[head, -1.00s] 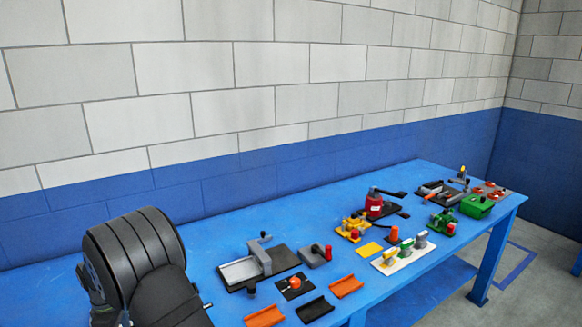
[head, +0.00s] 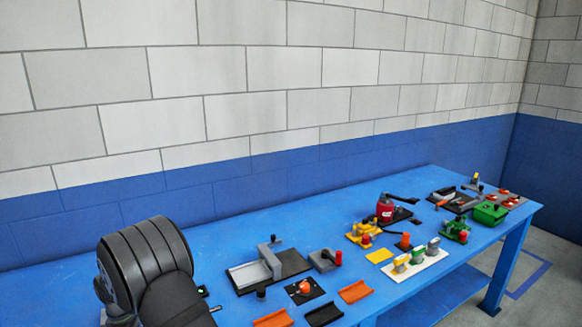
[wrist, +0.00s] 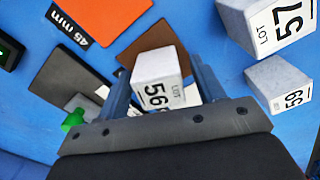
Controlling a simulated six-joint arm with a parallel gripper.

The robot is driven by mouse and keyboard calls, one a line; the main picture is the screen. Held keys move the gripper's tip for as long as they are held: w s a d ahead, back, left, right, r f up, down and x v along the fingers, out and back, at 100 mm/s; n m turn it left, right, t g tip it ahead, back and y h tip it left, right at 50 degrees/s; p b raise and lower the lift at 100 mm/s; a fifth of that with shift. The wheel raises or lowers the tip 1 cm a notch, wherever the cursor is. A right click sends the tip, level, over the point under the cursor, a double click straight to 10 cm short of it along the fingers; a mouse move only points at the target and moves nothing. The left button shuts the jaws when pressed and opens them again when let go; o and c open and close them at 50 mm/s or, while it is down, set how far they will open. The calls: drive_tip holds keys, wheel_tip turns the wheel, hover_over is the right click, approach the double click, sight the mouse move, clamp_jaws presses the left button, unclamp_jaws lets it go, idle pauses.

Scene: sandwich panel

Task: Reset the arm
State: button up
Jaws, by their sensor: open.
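In the wrist view my gripper (wrist: 163,88) is open, its two blue-grey fingers spread apart. A pale block (wrist: 154,68) marked LOT 56 shows between the fingers. Whether it touches either finger cannot be told. In the head view my black arm (head: 145,265) fills the lower left corner, and its gripper end is out of sight.
In the wrist view, block LOT 57 (wrist: 275,22) and block LOT 59 (wrist: 280,88) stand at right, with an orange plate (wrist: 98,18) at upper left. On the blue bench (head: 215,255), several fixtures, including a red press (head: 385,210) and a green box (head: 489,213), stand to the right.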

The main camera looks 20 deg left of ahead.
drive_tip(key=r, duration=0.4)
drive_tip(key=shift+w+d+r, duration=0.15)
drive_tip(key=shift+d+r, duration=0.05)
drive_tip(key=shift+r, duration=0.05)
drive_tip(key=w+d+r, duration=0.6)
drive_tip(key=d+r, duration=0.1)
drive_tip(key=d, duration=0.3)
drive_tip(key=w+a+n, duration=0.4)
drive_tip(key=w+a, duration=0.2)
drive_tip(key=a, duration=0.7)
drive_tip(key=shift+n, duration=0.3)
drive_tip(key=s+a+f, duration=0.1)
drive_tip(key=a, duration=0.1)
drive_tip(key=s+a+f, duration=0.1)
drive_tip(key=a+f, duration=0.1)
drive_tip(key=a, duration=0.1)
drive_tip(key=s+a+f, duration=0.2)
drive_tip(key=shift+s+a, duration=0.1)
drive_tip(key=shift+a, duration=0.1)
drive_tip(key=shift+s+a+f, duration=0.3)
drive_tip(key=shift+a+f, duration=0.05)
drive_tip(key=shift+a, duration=0.1)
drive_tip(key=c, duration=0.7)
drive_tip(key=shift+r, duration=0.1)
